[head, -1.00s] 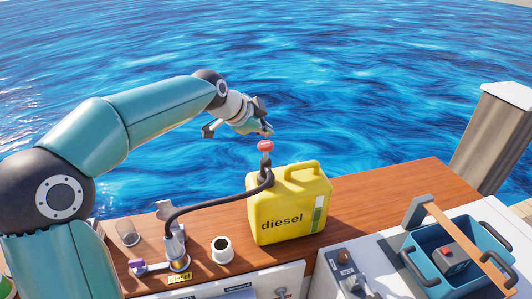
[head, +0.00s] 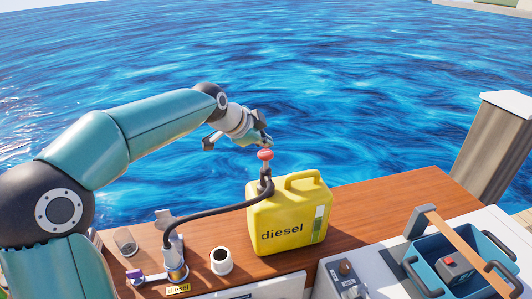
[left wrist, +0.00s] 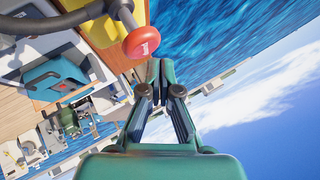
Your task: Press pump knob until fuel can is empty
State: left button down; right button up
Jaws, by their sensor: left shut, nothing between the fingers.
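The yellow diesel can (head: 283,217) stands upright on the wooden deck. A pump with a red knob (head: 265,154) rises from its top left, and a dark hose (head: 215,208) runs from it to the filler (head: 174,262) on the deck. The can has a pale level strip (head: 318,224). My left gripper (head: 266,141) is shut and empty, with its tips just above the knob in the head view; I cannot tell whether they touch. In the left wrist view, the knob (left wrist: 142,42) appears up and left of the shut fingertips (left wrist: 158,70). My right gripper is out of view.
A white mug (head: 221,262) with dark contents and a clear glass (head: 126,241) stand near the filler. A blue crate (head: 421,272) sits at the right. A wooden post (head: 497,150) stands behind it. Open water lies beyond the deck.

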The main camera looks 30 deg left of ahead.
aim_at(265, 154)
pick_arm(q)
jog(key=shift+f, duration=0.1)
dwell(0.5)
jog(key=shift+f+b, duration=0.3)
jog(key=shift+b, duration=0.15)
jog(key=shift+s+f+b, duration=0.1)
jog(key=shift+f+b, duration=1.55)
jog(key=shift+f, duration=0.1)
dwell(1.2)
jog(key=shift+r, duration=0.2)
jog(key=shift+r+p, duration=1.6)
jog(key=shift+r, duration=0.4)
notch_tip(265, 154, up, 5)
jog(key=p, duration=0.4)
